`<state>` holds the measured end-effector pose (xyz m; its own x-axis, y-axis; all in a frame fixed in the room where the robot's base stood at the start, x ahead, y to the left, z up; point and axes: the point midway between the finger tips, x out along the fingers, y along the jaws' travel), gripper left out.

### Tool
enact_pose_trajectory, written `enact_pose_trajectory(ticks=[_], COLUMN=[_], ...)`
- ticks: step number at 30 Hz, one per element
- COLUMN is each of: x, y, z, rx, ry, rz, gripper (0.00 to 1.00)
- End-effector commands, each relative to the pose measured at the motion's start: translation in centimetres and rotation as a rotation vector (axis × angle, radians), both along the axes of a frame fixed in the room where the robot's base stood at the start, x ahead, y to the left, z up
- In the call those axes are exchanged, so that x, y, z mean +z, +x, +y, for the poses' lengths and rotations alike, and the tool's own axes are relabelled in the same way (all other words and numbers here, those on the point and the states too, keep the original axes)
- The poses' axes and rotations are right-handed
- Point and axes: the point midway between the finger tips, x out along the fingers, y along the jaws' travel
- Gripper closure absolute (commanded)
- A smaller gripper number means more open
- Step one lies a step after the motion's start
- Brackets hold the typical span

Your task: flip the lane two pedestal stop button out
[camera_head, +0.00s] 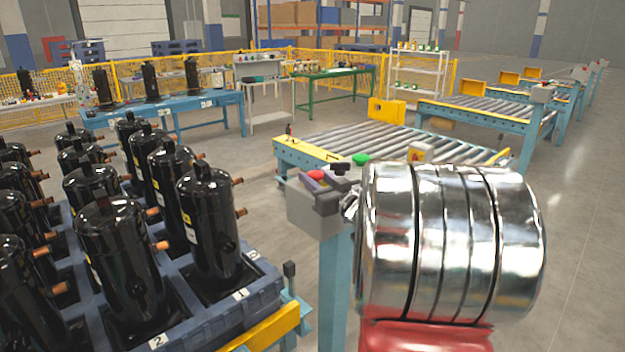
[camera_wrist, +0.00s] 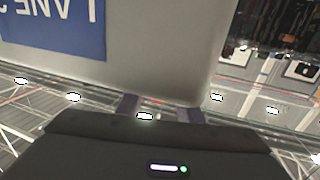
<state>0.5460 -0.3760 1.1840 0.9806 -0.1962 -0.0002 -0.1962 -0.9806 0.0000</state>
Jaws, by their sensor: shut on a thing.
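The red stop button (camera_head: 316,175) sits on top of the grey pedestal box (camera_head: 312,212), which stands on a blue post. My gripper (camera_head: 317,184) is at the button, its purple-grey fingers either side of it and shut on it. In the wrist view, a thin red edge of the button (camera_wrist: 157,101) shows between the two fingers (camera_wrist: 160,108). The grey box (camera_wrist: 160,50) fills the upper middle there, with a blue label reading "LANE" upside down; its number is cut off. Most of the button is hidden by the fingers.
A green button (camera_head: 360,159) is close beside, partly behind my wrist. A roller conveyor (camera_head: 390,145) lies behind the pedestal. A blue pallet (camera_head: 262,292) of black compressors (camera_head: 208,225) stands at the left, near the post. Open floor (camera_head: 585,220) is at the right.

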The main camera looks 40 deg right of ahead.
Motion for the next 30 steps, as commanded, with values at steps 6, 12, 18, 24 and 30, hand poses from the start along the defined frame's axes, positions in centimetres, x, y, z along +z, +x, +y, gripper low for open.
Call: enact_pose_trajectory(ticks=[6,12,18,24,30], x=[0.2,1.3,1.5,1.3,1.3], y=[0.0,0.0,0.0,0.0,0.0], z=[0.0,0.0,0.0,0.0,0.0], rx=[0.000,0.000,0.000,0.000,0.001], ry=[-0.001,-0.001,-0.003,-0.002,0.000], rz=[-0.001,-0.001,-0.005,-0.003,-0.001], gripper=[1.00,1.00,0.65,0.51,0.48])
